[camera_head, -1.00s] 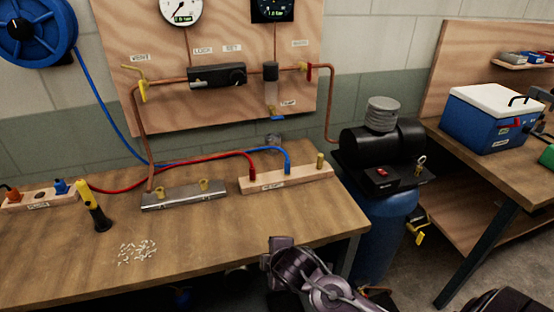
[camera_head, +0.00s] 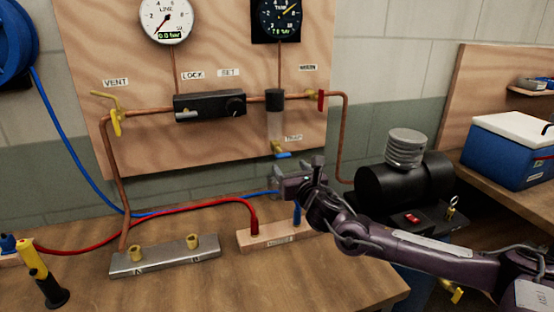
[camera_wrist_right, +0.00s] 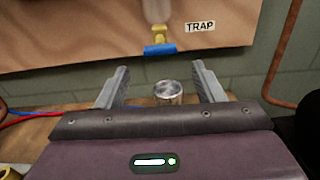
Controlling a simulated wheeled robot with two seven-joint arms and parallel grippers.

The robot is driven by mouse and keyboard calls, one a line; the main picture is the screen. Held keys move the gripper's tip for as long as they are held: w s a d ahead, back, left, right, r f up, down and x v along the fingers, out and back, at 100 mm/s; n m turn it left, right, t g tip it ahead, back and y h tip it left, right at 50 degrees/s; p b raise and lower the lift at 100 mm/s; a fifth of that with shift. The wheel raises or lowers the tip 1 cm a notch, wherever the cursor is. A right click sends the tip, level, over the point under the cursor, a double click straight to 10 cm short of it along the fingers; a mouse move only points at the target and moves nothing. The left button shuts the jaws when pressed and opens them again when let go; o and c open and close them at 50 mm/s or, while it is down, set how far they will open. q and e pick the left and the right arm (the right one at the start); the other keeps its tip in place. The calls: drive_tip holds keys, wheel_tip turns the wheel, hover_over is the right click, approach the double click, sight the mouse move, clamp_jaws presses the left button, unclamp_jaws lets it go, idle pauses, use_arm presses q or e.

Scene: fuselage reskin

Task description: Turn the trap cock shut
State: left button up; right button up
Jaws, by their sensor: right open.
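The trap cock is a small brass valve with a blue lever (camera_head: 283,155), under the clear bowl (camera_head: 275,125) on the wooden panel. In the right wrist view the blue lever (camera_wrist_right: 159,50) lies crosswise below the brass body (camera_wrist_right: 158,36), left of the TRAP label (camera_wrist_right: 200,27). My right gripper (camera_head: 298,172) is just below and in front of the cock. In the wrist view its open fingers (camera_wrist_right: 160,72) stand on either side of the lever's line, apart from it, with nothing between the tips. My left gripper is not in view.
A metal cup (camera_wrist_right: 168,92) stands below the cock, behind my fingers. Red (camera_head: 180,207) and blue (camera_head: 70,150) hoses cross the bench. A copper pipe (camera_head: 345,135) drops at the panel's right, beside the black compressor (camera_head: 400,185). The front of the bench is mostly clear.

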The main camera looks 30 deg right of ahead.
sight(284, 156)
drive_tip(key=shift+w+d+r, duration=0.2)
drive_tip(key=shift+w+r, duration=0.05)
drive_tip(key=shift+r, duration=0.1)
drive_tip(key=p+x, duration=0.1)
drive_tip(key=x, duration=0.4)
drive_tip(key=shift+w+r+p, duration=0.2)
drive_tip(key=shift+p, duration=0.1)
drive_tip(key=shift+w, duration=0.5)
drive_tip(key=c, duration=1)
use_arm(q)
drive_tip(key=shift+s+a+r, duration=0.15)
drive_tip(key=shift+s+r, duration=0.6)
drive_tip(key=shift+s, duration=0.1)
